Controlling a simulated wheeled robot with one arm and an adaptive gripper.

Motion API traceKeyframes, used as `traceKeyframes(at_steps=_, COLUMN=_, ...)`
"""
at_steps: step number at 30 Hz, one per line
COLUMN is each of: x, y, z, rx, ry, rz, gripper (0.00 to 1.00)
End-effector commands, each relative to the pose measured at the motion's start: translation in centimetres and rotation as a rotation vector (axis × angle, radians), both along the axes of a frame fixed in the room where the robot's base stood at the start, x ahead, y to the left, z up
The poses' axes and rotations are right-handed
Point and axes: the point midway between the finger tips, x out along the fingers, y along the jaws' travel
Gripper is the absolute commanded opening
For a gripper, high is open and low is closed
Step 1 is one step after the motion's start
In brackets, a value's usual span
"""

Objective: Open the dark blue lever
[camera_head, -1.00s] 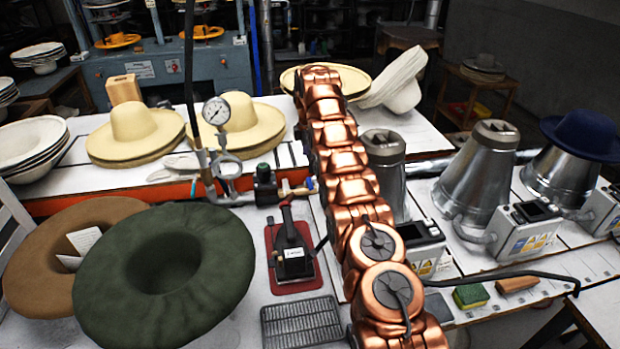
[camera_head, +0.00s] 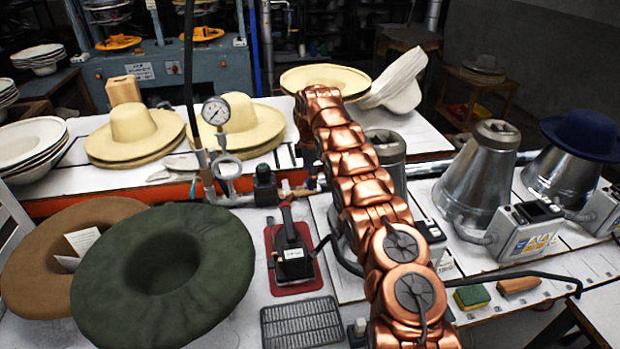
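A pressure gauge (camera_head: 216,111) stands on a grey pipe assembly (camera_head: 228,170) at the middle of the bench. To its right a dark valve body (camera_head: 265,186) joins a short brass-coloured fitting (camera_head: 293,190) that runs toward my copper arm. The dark blue lever cannot be made out clearly; the right end of this fitting is small and partly covered by my arm. My arm rises from the bottom right past the valve. My gripper is hidden behind the arm links, so its fingers do not show.
A dark green hat (camera_head: 165,275) and a brown hat (camera_head: 45,260) fill the lower left. A black device on a red plate (camera_head: 292,255) and a dark grate (camera_head: 302,322) lie before the valve. Metal cones (camera_head: 478,180) stand right. Straw hats (camera_head: 135,130) lie behind.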

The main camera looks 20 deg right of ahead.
Motion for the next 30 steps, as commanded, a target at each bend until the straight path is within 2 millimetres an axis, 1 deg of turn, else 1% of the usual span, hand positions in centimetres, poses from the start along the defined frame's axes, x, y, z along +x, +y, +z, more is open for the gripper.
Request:
traceKeyframes(at_steps=7, x=0.0, y=0.0, z=-1.2, rx=0.0, ry=-0.002, rz=0.0, gripper=0.9)
traceKeyframes(at_steps=18, x=0.0, y=0.0, z=-1.5, rx=0.0, ry=-0.001, rz=0.0, gripper=0.89)
traceKeyframes(at_steps=30, x=0.0, y=0.0, z=-1.5, rx=0.0, ry=-0.001, rz=0.0, gripper=0.47)
